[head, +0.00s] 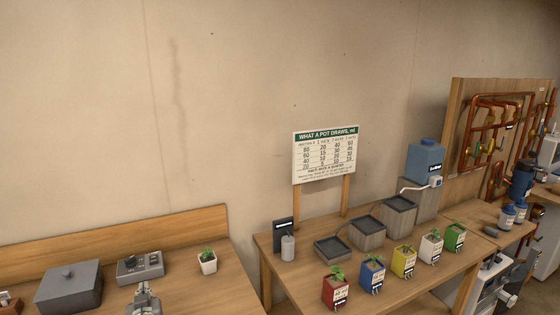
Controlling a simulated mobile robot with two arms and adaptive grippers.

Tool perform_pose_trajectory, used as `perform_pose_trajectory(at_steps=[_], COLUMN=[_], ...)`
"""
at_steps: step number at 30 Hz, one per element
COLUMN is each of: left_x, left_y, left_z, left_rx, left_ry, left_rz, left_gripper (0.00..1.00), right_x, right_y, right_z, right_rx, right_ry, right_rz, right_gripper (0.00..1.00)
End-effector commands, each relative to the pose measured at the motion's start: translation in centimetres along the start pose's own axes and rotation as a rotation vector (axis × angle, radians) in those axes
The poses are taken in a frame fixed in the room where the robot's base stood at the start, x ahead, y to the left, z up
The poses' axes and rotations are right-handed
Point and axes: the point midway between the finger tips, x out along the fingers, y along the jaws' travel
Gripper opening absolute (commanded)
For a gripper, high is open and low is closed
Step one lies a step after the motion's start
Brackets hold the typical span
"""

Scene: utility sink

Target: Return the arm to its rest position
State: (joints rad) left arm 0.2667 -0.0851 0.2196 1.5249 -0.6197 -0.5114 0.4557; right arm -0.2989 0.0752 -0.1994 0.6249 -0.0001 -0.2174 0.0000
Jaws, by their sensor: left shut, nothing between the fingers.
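My left gripper (143,289) shows at the bottom edge of the head view, left of centre. Its fingers are shut with nothing between them. It points away from me over the left wooden bench (190,295), just in front of a grey device with a knob (140,267). I cannot tell how high it is above the bench or whether it touches the device. The rest of the arm is cut off by the frame. My right gripper is not in view.
A grey lidded box (70,287) and a small white potted plant (208,262) flank the device. The right table (300,278) holds coloured plant pots (373,273), stepped trays (370,232), a blue water tank (424,163) and a sign (325,155). A gap separates bench and table.

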Motion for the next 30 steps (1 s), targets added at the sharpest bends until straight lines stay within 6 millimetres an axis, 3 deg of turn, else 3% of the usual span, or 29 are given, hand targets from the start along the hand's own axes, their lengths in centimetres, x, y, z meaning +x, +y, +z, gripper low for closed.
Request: perform_pose_trajectory(at_steps=[11,14,21,30], left_x=[-6.3,-9.6,-21.6,-32.6], left_y=[-2.5,-3.0,-3.1,-2.9], left_z=[6.4,9.0,15.5,18.8], left_rx=[0.081,0.122,0.256,0.376], left_ry=[-0.201,-0.296,-0.594,-0.829], left_rz=[-0.001,0.021,0.167,0.345], left_gripper=[0.0,0.0,0.0,0.0], right_x=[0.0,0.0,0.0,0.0], right_y=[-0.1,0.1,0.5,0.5], right_z=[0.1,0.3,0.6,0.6], right_rx=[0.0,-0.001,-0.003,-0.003], right_ry=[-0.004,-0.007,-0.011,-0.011], right_rz=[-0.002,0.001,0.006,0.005], right_gripper=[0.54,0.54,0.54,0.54])
